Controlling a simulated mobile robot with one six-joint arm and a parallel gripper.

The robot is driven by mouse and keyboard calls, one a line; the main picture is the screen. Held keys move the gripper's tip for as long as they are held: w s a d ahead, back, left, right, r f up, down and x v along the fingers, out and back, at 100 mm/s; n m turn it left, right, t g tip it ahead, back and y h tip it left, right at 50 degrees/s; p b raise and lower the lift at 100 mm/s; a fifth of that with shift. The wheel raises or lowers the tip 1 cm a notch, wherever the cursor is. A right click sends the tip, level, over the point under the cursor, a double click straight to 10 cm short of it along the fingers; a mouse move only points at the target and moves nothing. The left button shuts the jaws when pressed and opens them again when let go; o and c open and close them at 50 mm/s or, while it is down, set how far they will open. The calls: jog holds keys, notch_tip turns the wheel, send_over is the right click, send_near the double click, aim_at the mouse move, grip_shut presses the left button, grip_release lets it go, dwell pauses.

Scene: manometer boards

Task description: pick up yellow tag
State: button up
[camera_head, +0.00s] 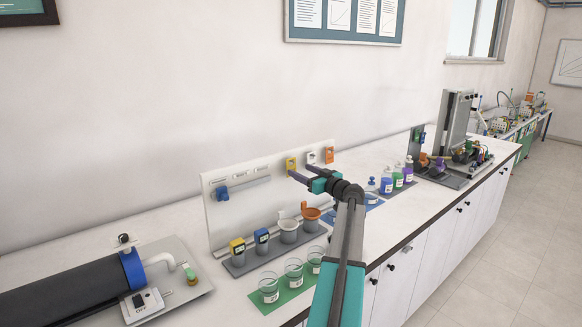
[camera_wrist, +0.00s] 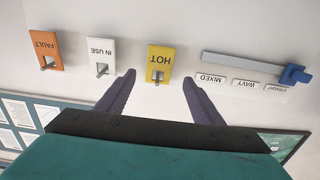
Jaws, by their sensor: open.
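The yellow tag (camera_wrist: 158,60), marked HOT, hangs on a metal peg on the pale upright board and appears upside down in the wrist view. It also shows in the head view (camera_head: 291,163), just beyond my fingers. My gripper (camera_wrist: 159,79) is open and empty, its two purple fingers spread to either side of the tag's line. In the head view my gripper (camera_head: 296,168) points at the board. I cannot tell how much gap is left between fingertips and tag.
A white IN USE tag (camera_wrist: 101,52) and an orange FAULT tag (camera_wrist: 46,50) hang beside it on pegs. A blue slider (camera_wrist: 294,75) sits on a rail. Below the board stand cups and glass beakers (camera_head: 293,270). Bottles (camera_head: 387,184) stand to the right.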

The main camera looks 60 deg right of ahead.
aim_at(295, 167)
jog(key=shift+w+d, duration=0.1)
jog(key=shift+w, duration=0.15)
jog(key=shift+p+x, duration=1.85)
jog(key=shift+x, duration=0.65)
jog(key=shift+d, duration=0.1)
jog(key=c, duration=1.1)
jog(key=shift+r+b, duration=0.1)
jog(key=shift+b, duration=0.5)
